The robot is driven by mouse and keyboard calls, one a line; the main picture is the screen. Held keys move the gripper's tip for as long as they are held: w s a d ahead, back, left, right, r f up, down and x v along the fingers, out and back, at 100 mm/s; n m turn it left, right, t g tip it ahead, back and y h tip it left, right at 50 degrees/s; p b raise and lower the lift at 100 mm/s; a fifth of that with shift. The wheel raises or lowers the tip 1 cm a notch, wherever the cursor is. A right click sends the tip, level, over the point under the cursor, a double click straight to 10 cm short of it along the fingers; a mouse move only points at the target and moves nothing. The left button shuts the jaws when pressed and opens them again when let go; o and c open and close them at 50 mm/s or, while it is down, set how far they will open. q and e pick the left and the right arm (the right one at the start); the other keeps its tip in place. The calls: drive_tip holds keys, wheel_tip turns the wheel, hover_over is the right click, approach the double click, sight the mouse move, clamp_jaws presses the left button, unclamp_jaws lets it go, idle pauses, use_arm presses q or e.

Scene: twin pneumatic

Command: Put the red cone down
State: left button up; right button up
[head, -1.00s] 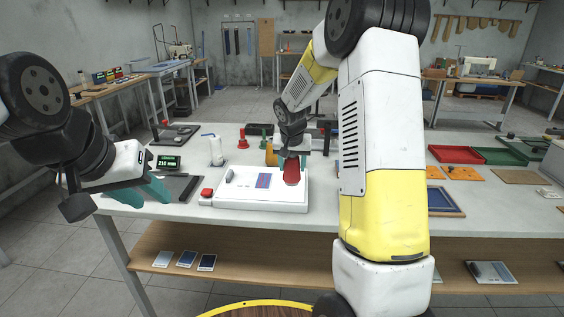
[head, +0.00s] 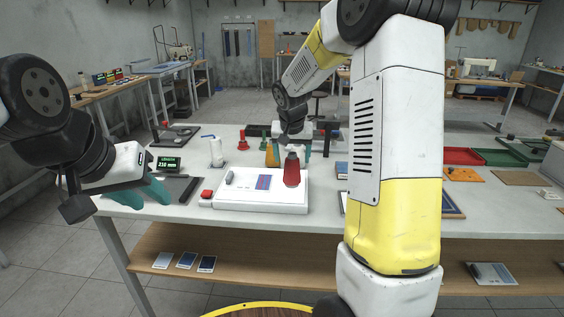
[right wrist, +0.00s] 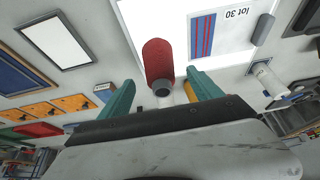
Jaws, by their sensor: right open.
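The red cone (head: 292,172) stands on the right part of the white device (head: 240,205), beside a blue-and-red striped panel. In the right wrist view the cone (right wrist: 158,60) has a dark grey tip pointing toward my gripper. My right gripper (head: 291,150) is open just above and behind the cone. In the right wrist view its teal fingers (right wrist: 161,84) are spread, one on each side of the cone's tip, with visible gaps. My left gripper (head: 143,194) is over the table's left front, its teal fingers apart and empty.
A red button (head: 207,193) is at the device's left end. A green-lit display (head: 168,163), a white cylinder (head: 216,152) and a yellow object (head: 271,156) stand behind. Red (head: 455,155) and green trays lie at the right.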

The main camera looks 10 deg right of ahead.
drive_tip(key=s+a+r+n+y, duration=0.1)
drive_tip(key=s+r, duration=1)
drive_tip(key=s, duration=0.3)
drive_tip(key=s+a+n+t+y, duration=0.1)
drive_tip(key=s+a+n+y, duration=0.1)
drive_tip(key=s, duration=1.5)
drive_tip(key=shift+a+n+t, duration=0.3)
drive_tip(key=shift+a, duration=0.3)
